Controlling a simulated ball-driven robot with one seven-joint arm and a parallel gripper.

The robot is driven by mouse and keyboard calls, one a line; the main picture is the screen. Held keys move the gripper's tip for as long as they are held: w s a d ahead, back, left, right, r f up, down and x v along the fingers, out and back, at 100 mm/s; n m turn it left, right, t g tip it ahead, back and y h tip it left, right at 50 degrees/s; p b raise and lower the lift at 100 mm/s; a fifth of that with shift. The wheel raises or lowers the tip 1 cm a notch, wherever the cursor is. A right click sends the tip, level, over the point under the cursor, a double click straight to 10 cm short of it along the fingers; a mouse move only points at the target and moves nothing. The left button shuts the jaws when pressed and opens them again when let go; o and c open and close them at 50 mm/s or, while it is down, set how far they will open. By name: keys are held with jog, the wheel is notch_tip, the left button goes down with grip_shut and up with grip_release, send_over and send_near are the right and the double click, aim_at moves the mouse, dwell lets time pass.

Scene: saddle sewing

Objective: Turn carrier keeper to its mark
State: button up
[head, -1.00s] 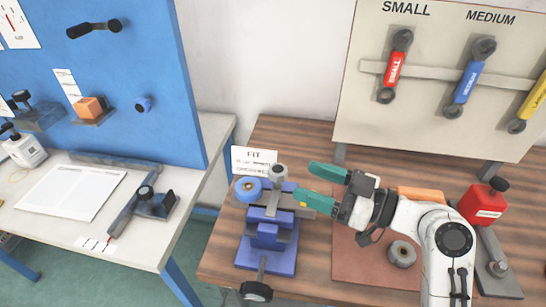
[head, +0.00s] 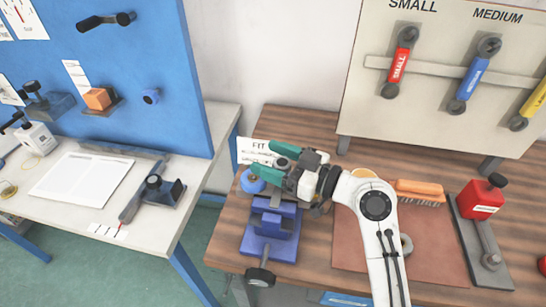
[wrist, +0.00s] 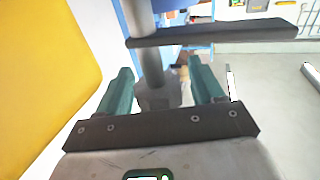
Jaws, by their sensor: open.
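A blue clamp-like fixture (head: 270,230) stands at the left of the wooden table, with a dark handle (head: 260,277) at its front. A grey round knob (head: 283,162) shows at its top, between my gripper's green fingers. My gripper (head: 260,152) is open, with its fingers on either side of the knob; I cannot tell whether they touch it. In the wrist view a grey faceted piece (wrist: 158,98) with a post (wrist: 150,62) sits between the open fingers (wrist: 160,76). I cannot tell which part is the carrier keeper, and I see no mark.
A blue roller (head: 250,182) is partly covered by a finger. A FIT card (head: 248,146) stands behind. A tool board (head: 440,125) rises behind. The left bench (head: 180,225) is apart.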

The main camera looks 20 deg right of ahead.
grip_shut()
dwell(0.4)
